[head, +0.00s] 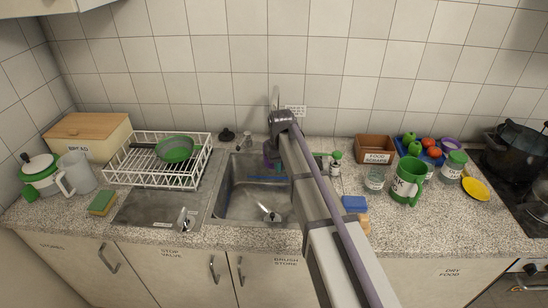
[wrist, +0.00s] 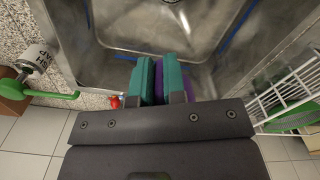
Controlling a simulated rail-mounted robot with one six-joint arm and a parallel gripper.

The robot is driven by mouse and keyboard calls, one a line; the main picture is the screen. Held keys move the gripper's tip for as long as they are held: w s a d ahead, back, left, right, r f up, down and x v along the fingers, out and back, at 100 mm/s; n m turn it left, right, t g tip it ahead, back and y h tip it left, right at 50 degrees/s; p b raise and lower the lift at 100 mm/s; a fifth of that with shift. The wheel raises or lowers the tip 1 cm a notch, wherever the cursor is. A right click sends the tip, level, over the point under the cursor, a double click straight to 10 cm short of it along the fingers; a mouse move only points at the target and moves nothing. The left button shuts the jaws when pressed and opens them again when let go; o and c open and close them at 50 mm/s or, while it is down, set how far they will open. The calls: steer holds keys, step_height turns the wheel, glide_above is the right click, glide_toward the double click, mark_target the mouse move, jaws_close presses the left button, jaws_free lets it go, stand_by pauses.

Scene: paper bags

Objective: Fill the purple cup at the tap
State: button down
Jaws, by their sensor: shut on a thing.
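The purple cup (wrist: 189,86) shows in the wrist view as purple parts between and beside the teal fingers of my gripper (wrist: 161,80), which is shut on it. In the head view, a small part of the purple cup (head: 270,162) shows at the back of the sink, mostly hidden by my arm. The cup's mouth and contents cannot be seen. The sink (head: 237,200) is a steel basin below the gripper. A slim upright spout, likely the tap (head: 275,97), rises behind my wrist, mostly hidden. I cannot tell whether water runs.
A metal piece (head: 267,212) shows in the basin.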

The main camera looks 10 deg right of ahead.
stand_by(0.3)
steer(key=s+d, duration=0.1)
steer(key=s, duration=0.8)
steer(key=shift+d, duration=0.25)
steer(key=s+d+r+p, duration=0.1)
steer(key=s+r+p, duration=0.2)
steer(key=s, duration=0.2)
steer(key=shift+s, duration=0.4)
stand_by(0.6)
